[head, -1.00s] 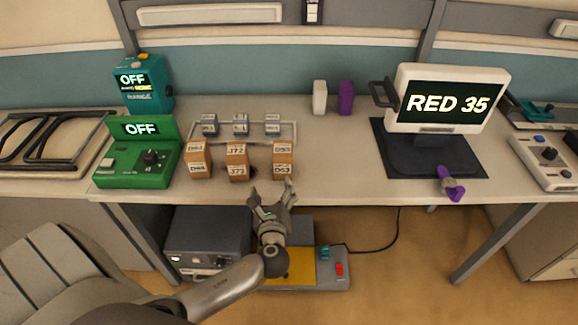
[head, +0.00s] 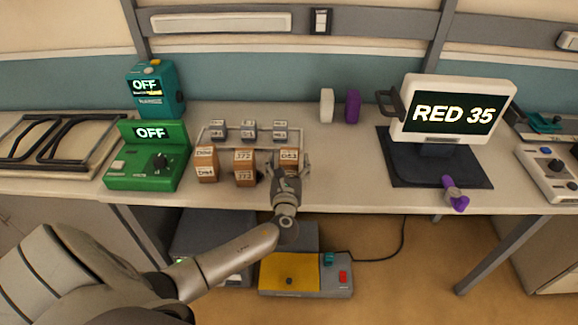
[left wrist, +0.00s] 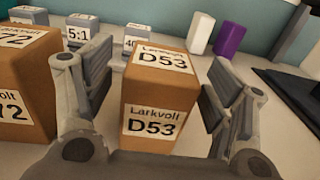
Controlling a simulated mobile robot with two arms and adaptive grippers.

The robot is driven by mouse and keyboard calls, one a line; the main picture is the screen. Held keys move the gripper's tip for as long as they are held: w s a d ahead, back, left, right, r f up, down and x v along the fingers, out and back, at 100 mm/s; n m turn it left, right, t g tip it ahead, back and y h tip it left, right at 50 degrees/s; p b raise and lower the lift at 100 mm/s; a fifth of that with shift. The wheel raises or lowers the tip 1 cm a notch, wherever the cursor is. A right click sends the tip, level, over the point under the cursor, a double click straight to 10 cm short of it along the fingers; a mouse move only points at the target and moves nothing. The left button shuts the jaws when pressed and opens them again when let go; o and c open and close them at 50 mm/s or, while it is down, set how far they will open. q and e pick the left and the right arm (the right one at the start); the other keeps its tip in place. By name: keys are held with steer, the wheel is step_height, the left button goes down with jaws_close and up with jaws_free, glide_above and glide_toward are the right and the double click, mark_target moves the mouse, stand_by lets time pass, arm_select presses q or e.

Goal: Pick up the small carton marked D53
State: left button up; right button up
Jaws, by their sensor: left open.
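The small brown carton marked D53 (head: 289,156) stands upright on the bench, at the right end of a row of cartons. In the left wrist view the D53 carton (left wrist: 155,95) stands between my fingers, with its labels on top and front readable. My left gripper (head: 288,168) is open, one finger on each side of the carton; in the left wrist view its fingers (left wrist: 155,105) show gaps to the carton. The gripper hides the carton's lower front in the head view. My right gripper is not in view.
The J72 carton (head: 244,167) stands close to the left of my gripper, with another carton (head: 206,164) beyond it. Small grey blocks (head: 249,131) stand behind. A green device (head: 148,167) is at left, a monitor (head: 452,112) at right. Bench right of the carton is clear.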

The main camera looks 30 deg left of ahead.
arm_select(q)
steer(key=shift+x, duration=1.15)
steer(key=c, duration=1.2)
